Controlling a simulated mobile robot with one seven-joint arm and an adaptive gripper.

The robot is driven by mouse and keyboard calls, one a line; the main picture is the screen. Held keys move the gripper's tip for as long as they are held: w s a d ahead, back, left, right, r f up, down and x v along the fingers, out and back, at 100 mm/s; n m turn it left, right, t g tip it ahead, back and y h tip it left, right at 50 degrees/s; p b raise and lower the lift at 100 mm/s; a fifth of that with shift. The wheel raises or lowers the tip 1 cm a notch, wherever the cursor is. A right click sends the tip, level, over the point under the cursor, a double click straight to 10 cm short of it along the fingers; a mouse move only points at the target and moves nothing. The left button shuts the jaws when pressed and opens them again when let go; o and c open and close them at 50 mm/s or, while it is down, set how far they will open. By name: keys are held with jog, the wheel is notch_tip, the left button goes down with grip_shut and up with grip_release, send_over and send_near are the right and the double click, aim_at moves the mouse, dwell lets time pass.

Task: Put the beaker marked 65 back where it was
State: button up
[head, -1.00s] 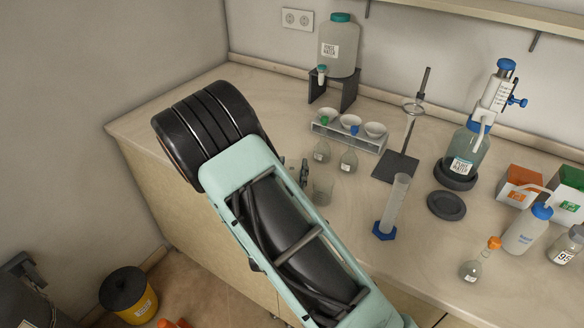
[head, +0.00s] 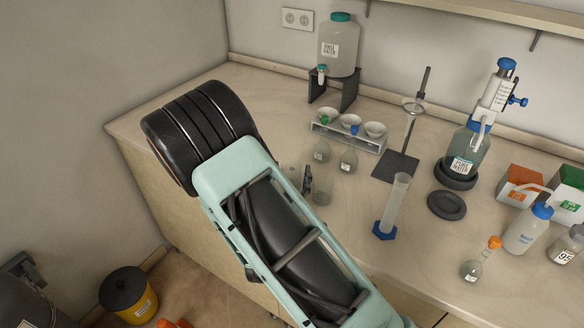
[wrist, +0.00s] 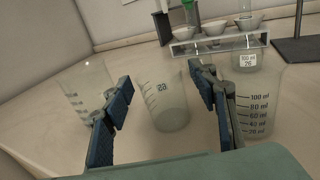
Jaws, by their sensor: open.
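Several clear beakers stand on the bench near my gripper. In the wrist view, one beaker (wrist: 165,108) is in the gap between the fingers, with a small dark marking that looks reversed and is hard to read as 65. Another beaker (wrist: 78,92) is left of the left finger, and a larger one (wrist: 258,105) with a 100 ml scale is right of the right finger. My gripper (wrist: 163,82) is open, its fingers apart around the middle beaker without clear contact. In the head view my arm partly hides this area; a beaker (head: 322,188) shows right of the gripper.
A measuring cylinder (head: 394,205) stands to the right, near a dark round pad (head: 446,205). The bench's left edge and the wall are close to my arm.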

jog(key=s, duration=0.3)
jog(key=s+a, duration=0.1)
jog(key=s, duration=0.2)
jog(key=s+a, duration=0.1)
jog(key=s, duration=0.2)
jog(key=shift+s+b, duration=0.25)
jog(key=shift+b, duration=0.15)
jog(key=shift+d, duration=0.1)
